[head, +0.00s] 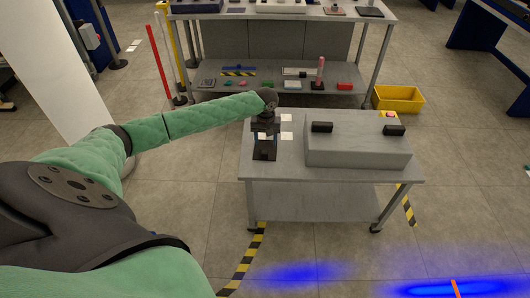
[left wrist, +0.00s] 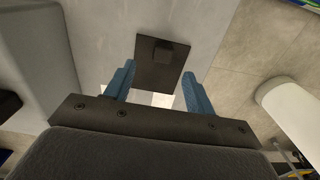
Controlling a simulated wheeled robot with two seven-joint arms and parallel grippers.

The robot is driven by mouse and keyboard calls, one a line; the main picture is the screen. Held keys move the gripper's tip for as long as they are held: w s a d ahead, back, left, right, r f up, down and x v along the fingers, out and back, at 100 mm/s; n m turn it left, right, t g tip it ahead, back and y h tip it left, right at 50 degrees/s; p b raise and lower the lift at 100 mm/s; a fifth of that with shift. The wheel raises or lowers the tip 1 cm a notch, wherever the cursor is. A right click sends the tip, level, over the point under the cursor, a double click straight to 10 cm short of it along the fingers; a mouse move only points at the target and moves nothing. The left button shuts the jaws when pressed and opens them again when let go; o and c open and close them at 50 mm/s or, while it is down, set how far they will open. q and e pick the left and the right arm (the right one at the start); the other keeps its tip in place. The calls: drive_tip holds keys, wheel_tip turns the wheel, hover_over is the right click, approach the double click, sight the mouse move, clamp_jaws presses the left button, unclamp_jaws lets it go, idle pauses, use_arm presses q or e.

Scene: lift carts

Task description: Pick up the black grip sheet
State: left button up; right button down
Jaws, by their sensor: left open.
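The black grip sheet (head: 264,154) lies flat on the left part of the grey lift cart's top (head: 286,168). In the left wrist view the sheet (left wrist: 153,78) is a dark rectangle with a small raised dark block (left wrist: 163,52) on it. My left gripper (head: 265,138) points down above the sheet and partly hides it. In the left wrist view its two blue fingers (left wrist: 158,72) are apart, on either side of the sheet, with nothing between them. I cannot tell the exact height of the fingertips. My right gripper is not in view.
A large grey box (head: 357,148) with black handles takes up the cart's right side. White squares (head: 287,136) lie near the sheet. Behind stands a two-level workbench (head: 290,92) with small items, and a yellow bin (head: 398,99) on the floor. Striped tape marks the floor around the cart.

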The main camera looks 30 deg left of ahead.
sight(264, 151)
use_arm(q)
drive_tip(key=shift+a+f, duration=0.15)
drive_tip(key=shift+f, duration=1.3)
drive_tip(key=f, duration=0.2)
drive_tip(key=f+p, duration=0.1)
drive_tip(key=shift+w+a+f, duration=0.15)
drive_tip(key=shift+a, duration=0.1)
drive_tip(key=shift+f, duration=0.7)
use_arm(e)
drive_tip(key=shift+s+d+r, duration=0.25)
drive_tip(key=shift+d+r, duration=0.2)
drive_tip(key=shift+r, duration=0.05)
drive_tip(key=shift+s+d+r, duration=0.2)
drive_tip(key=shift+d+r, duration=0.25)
use_arm(q)
drive_tip(key=c, duration=1.1)
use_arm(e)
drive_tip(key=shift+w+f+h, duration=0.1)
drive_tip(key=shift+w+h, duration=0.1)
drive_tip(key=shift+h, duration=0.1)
